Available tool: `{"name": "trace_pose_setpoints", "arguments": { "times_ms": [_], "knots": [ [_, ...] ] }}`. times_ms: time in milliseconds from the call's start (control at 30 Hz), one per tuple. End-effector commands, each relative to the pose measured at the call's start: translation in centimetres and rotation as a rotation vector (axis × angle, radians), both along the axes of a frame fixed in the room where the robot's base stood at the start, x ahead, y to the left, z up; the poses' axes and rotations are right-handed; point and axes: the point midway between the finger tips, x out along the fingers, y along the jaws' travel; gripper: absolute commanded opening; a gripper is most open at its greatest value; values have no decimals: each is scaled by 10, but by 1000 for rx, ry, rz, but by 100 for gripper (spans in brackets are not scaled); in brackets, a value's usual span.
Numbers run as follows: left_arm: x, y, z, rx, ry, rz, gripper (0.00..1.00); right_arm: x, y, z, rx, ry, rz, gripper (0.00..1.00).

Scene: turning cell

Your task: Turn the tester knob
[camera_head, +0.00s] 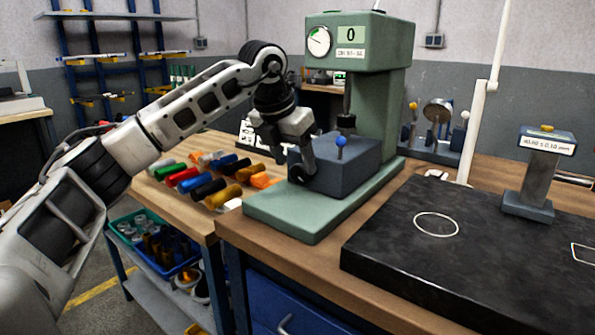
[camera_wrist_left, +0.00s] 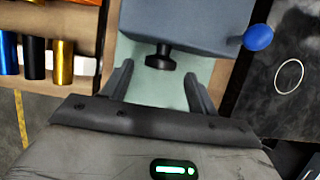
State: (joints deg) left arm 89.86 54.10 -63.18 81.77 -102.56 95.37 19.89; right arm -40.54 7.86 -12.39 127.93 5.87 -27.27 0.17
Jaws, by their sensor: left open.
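The tester (camera_head: 382,120) is a green machine with a dial and a "0" display, standing on a green base plate. A blue-grey block (camera_head: 345,165) sits on the plate, and it also shows in the wrist view (camera_wrist_left: 190,22). A black knob (camera_wrist_left: 160,58) sticks out of the block's near face. A lever with a blue ball (camera_wrist_left: 258,37) is at the block's right side. My left gripper (camera_head: 292,170) is open and empty at the block's front. In the wrist view its fingers (camera_wrist_left: 158,78) point at the knob, with their tips either side of it; contact is not visible.
Several coloured cylinders (camera_head: 208,186) lie on the wooden bench left of the tester. A dark slab (camera_head: 430,265) with a white ring and a gauge stand (camera_head: 540,175) are to the right. Bins (camera_head: 150,240) sit on a lower shelf.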

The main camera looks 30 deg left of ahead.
Motion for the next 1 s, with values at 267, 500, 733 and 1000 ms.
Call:
{"name": "trace_pose_setpoints", "arguments": {
  "times_ms": [267,500,733,1000],
  "knots": [
    [11,-2,-28,0,0,-2,59,0,0,-1,-1,1,1,61],
    [13,-1,-30,0,0,-1,59,0,0,0,-1,0,1,61],
    [12,-1,-30,0,0,-1,18,0,0,0,0,-2,1,61],
    [13,-4,-28,96,-6,-6,17,0,0,9,2,-1,1,61]
  ]
}}
